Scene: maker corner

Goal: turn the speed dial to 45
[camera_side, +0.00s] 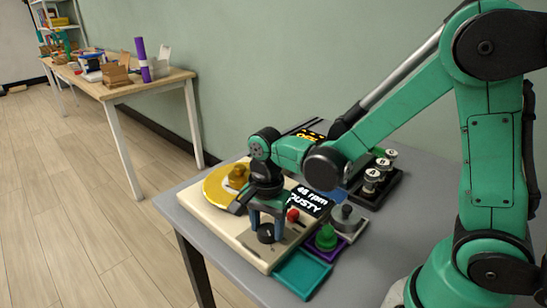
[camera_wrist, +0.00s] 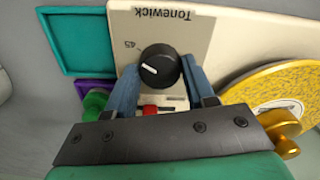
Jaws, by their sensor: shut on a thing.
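The speed dial (camera_side: 265,235) is a round black knob at the near corner of a cream turntable (camera_side: 215,213). In the wrist view the dial (camera_wrist: 162,76) has a white pointer line aimed left and slightly up, toward the side of the printed 45 (camera_wrist: 127,46). I cannot tell whether it lines up exactly. My gripper (camera_side: 266,226) is over the dial from above, with a blue finger on each side, shut on it. The fingers (camera_wrist: 164,83) also show in the wrist view. A display (camera_side: 308,200) reads "rpm" and "DUSTY"; its number looks like 45 but is small.
A red button (camera_side: 292,215) is close behind the fingers. The gold platter (camera_side: 215,186) lies left. A teal tray (camera_side: 302,273), a green piece (camera_side: 326,237) and a grey knobbed block (camera_side: 347,219) are to the right. A black rack (camera_side: 375,186) stands behind.

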